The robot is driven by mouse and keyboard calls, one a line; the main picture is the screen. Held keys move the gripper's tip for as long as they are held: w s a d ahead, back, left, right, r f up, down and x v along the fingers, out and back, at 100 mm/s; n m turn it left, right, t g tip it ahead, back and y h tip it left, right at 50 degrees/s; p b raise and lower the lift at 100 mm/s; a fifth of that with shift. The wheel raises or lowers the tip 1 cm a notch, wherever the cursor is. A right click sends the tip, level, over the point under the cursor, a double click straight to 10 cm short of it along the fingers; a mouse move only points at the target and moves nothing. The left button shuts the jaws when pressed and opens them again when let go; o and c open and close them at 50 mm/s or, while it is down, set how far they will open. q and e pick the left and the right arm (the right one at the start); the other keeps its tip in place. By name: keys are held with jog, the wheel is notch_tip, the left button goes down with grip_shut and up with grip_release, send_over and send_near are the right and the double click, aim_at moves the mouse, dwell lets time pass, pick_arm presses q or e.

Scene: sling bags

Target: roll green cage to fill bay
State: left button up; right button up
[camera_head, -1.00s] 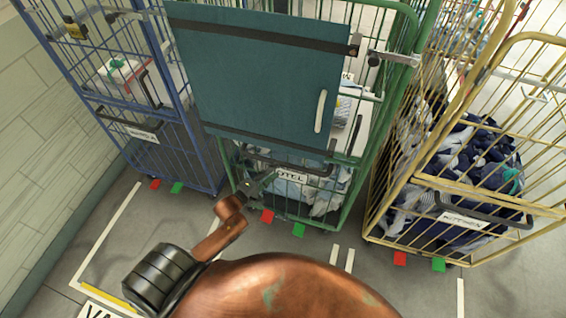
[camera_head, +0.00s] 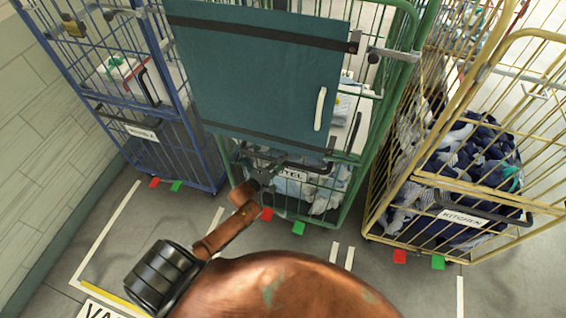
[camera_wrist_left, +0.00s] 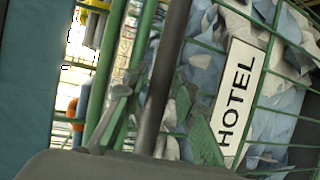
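The green cage (camera_head: 372,150) stands upright in the middle of the head view, with a dark teal panel (camera_head: 262,75) across its upper front. A dark handle bar (camera_head: 305,168) crosses its lower front by a HOTEL label, which also shows in the left wrist view (camera_wrist_left: 240,88). Pale linen lies inside. My left gripper (camera_head: 262,180) is at the left part of this bar. In the left wrist view the dark bar (camera_wrist_left: 166,75) runs between the spread fingers (camera_wrist_left: 160,115), with gaps visible on both sides. My right gripper is out of view.
A blue cage (camera_head: 185,135) stands left and a yellow cage (camera_head: 470,192) labelled KITCHEN stands right, both close to the green one. Red and green pedals sit at their bases. White and yellow lines mark bays on the grey floor. A wall (camera_head: 45,140) is at left.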

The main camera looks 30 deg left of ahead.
pick_arm(q)
grip_shut()
jog(key=shift+s, duration=0.1)
dwell(0.4)
